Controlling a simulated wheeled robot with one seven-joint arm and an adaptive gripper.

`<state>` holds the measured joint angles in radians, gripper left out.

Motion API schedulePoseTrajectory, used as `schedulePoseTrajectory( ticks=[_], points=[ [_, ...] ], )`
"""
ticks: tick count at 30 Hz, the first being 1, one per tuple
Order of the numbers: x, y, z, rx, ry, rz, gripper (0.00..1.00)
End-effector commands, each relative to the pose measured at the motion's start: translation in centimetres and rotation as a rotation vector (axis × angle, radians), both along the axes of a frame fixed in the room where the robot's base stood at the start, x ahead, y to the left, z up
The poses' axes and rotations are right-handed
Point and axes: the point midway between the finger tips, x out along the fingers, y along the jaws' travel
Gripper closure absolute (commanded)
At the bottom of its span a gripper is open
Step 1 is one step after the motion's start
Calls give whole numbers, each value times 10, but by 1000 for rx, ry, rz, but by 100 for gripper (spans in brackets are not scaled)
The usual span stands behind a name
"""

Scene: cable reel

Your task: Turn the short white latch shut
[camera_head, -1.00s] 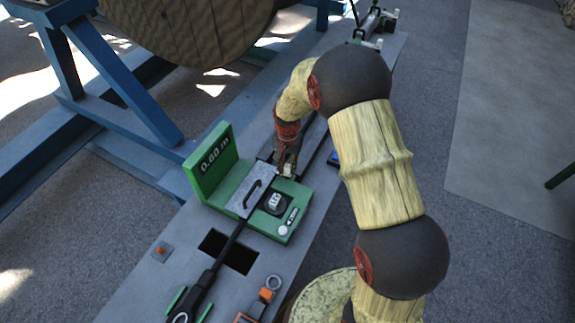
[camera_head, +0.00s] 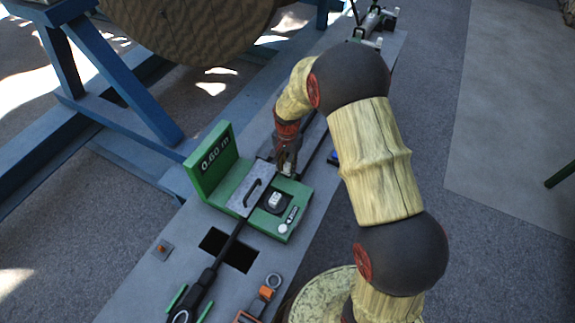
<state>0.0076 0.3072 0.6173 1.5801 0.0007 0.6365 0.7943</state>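The green measuring unit (camera_head: 294,194) stands on the long grey bench, with a raised panel (camera_head: 211,160) reading "0.60 m". On its right front part is a short white lever with a round end (camera_head: 289,218), which looks like the latch. A white block on a black round base (camera_head: 274,200) sits beside it. My gripper (camera_head: 286,169) points down at the far edge of the green unit, apart from the white lever. Its fingertips are small and dark here, and I cannot tell whether they are open or hold anything.
A grey plate with a black handle (camera_head: 252,190) lies across the unit, and a black cable (camera_head: 229,243) runs from it over a dark square opening (camera_head: 240,257). An orange-and-grey tool (camera_head: 266,293) lies nearby. A wooden reel (camera_head: 190,40) on a blue frame (camera_head: 120,85) stands behind.

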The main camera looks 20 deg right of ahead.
Motion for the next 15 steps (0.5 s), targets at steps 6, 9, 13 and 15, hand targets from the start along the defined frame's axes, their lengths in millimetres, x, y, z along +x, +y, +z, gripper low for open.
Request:
schedulePoseTrajectory(
  ticks=[6,9,13,15],
  points=[
    [0,0,0,0,0,1,62],
    [0,0,0,0,0,1,61],
    [0,0,0,-1,1,2,61],
    [0,0,0,0,0,2,61]
  ],
)
